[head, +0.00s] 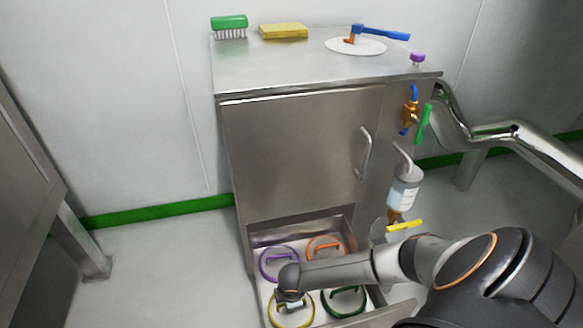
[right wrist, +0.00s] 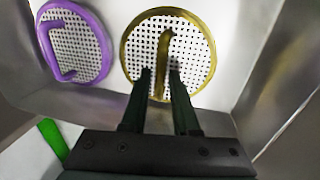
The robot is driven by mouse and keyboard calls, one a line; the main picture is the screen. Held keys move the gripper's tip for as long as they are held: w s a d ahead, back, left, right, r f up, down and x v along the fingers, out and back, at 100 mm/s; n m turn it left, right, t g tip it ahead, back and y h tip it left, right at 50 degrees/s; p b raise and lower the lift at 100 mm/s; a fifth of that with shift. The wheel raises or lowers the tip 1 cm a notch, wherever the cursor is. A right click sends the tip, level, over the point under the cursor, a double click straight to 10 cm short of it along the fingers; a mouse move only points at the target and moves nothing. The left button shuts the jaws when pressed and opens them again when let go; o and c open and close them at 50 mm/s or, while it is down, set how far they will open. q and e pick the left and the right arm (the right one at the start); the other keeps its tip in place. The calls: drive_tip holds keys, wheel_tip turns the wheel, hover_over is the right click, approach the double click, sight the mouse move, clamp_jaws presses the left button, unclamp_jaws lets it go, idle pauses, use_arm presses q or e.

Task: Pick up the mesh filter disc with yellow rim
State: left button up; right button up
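The mesh filter disc with yellow rim (right wrist: 203,48) lies in the open drawer, a white perforated disc with a yellow bar handle (right wrist: 163,50). In the head view the disc (head: 291,324) is at the drawer's front left, partly covered by my right gripper (head: 290,303). In the right wrist view my right gripper (right wrist: 160,74) is open, its two dark fingertips over the disc, one on each side of the handle. Small gaps seem to separate fingers and handle; contact cannot be told. My left gripper is not in view.
The drawer (head: 261,238) also holds a purple-rimmed disc (head: 263,265), an orange-rimmed disc (head: 310,246) and a green-rimmed disc (head: 362,299). The steel cabinet (head: 290,150) rises behind. A bottle (head: 404,190) and a yellow-handled valve (head: 404,225) stick out at its right side.

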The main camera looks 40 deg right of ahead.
clamp_jaws()
idle(1.0)
